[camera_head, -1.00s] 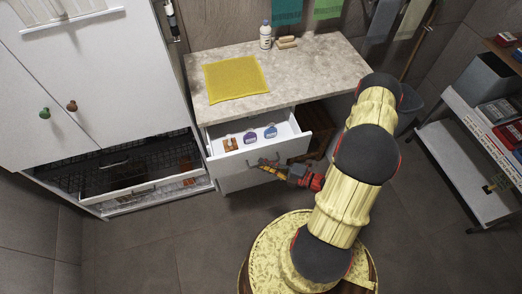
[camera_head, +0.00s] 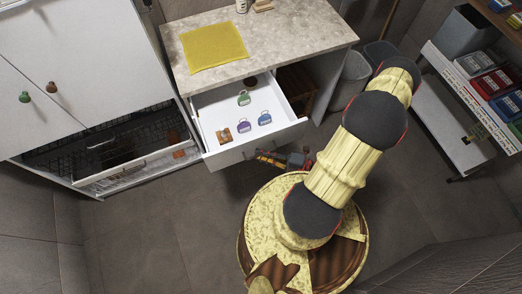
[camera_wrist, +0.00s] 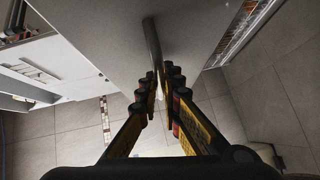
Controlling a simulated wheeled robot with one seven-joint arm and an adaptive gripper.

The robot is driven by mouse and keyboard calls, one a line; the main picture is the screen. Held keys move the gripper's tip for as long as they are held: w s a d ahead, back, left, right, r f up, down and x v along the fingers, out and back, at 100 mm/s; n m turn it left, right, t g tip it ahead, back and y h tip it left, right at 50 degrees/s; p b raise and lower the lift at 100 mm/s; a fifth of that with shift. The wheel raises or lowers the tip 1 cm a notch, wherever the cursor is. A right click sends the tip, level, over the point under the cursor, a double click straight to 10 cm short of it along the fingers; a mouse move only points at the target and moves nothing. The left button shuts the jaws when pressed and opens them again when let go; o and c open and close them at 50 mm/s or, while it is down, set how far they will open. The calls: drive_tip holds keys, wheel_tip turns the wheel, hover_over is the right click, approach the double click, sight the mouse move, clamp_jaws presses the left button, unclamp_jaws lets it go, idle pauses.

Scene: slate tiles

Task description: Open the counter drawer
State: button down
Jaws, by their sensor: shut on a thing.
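The counter drawer (camera_head: 209,156) is pulled out from under the stone-topped counter (camera_head: 290,41). Inside it lie a green, a purple and a blue tag-like item and a small brown item (camera_head: 224,136). My gripper (camera_head: 258,155) is at the drawer's front face. In the wrist view my gripper (camera_wrist: 160,78) has its two fingers shut around the bar handle (camera_wrist: 152,42) of the grey drawer front (camera_wrist: 120,30). In the head view the handle is mostly hidden by the fingers.
A yellow cloth (camera_head: 213,46) lies on the counter. To the left, a white cabinet with knobs stands above an open dark rack drawer (camera_head: 125,170). A grey bin (camera_head: 347,80) and a shelf cart (camera_head: 465,130) stand at right. The floor at lower left is clear.

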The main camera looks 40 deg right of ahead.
idle(0.3)
drive_tip(key=c, duration=2)
unclamp_jaws()
drive_tip(key=shift+c, duration=0.2)
drive_tip(key=shift+o, duration=0.3)
drive_tip(key=shift+s+d, duration=0.15)
drive_tip(key=v, duration=1.1)
drive_tip(key=shift+s, duration=0.35)
drive_tip(key=shift+d+r, duration=0.15)
